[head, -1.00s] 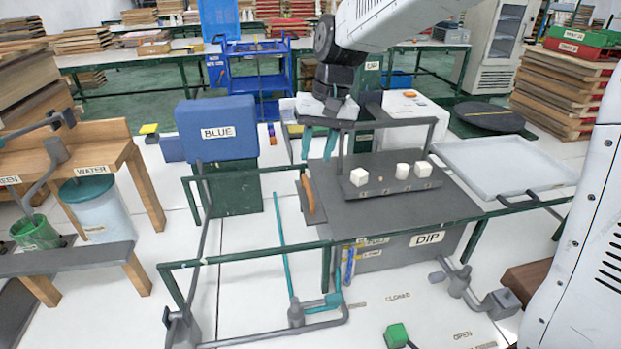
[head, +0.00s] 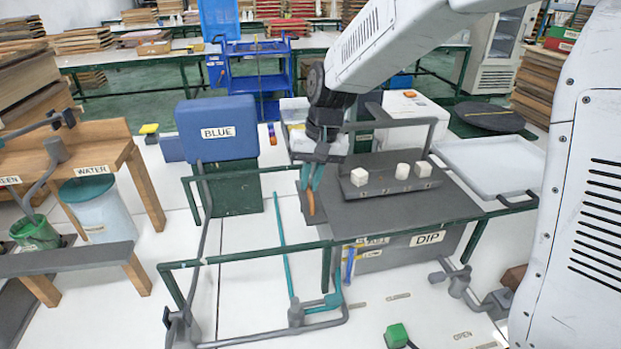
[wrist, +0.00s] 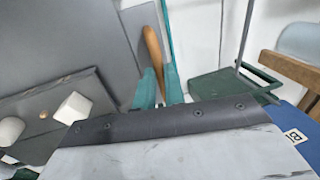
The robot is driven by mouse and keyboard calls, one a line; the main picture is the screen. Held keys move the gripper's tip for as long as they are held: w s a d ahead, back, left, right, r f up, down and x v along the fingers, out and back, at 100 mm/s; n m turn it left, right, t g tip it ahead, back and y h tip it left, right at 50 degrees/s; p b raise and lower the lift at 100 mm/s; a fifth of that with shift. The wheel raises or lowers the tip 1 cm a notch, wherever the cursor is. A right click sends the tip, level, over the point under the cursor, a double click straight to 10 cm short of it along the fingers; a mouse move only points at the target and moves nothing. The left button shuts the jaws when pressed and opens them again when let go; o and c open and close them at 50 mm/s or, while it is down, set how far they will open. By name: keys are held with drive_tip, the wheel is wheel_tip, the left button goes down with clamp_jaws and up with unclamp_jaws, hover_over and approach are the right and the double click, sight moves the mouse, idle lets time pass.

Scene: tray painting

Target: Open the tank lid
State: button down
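The dark grey tank lid (head: 400,212) lies flat on the tank labelled DIP (head: 425,240). It also shows in the wrist view (wrist: 85,35). An orange handle (head: 309,202) runs along the lid's left edge, and it shows in the wrist view (wrist: 153,48). My gripper (head: 312,182) points down over the handle. In the wrist view its teal fingers (wrist: 160,78) stand apart, one on each side of the handle's near end. Whether they touch the handle cannot be told.
A grey bar with white blocks (head: 400,178) sits on the lid. A white tray (head: 495,165) adjoins at right. The blue BLUE box (head: 216,128) stands left on a green stand. A green-railed frame (head: 250,255) borders the tank's front left.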

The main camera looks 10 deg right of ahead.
drive_tip(key=shift+a, duration=0.15)
drive_tip(key=a, duration=3.4)
drive_tip(key=c, duration=1.5)
unclamp_jaws()
drive_tip(key=shift+r, duration=0.1)
drive_tip(key=r, duration=0.2)
drive_tip(key=d+r, duration=0.1)
drive_tip(key=r, duration=0.4)
drive_tip(key=shift+d+r, duration=0.25)
drive_tip(key=shift+d, duration=0.05)
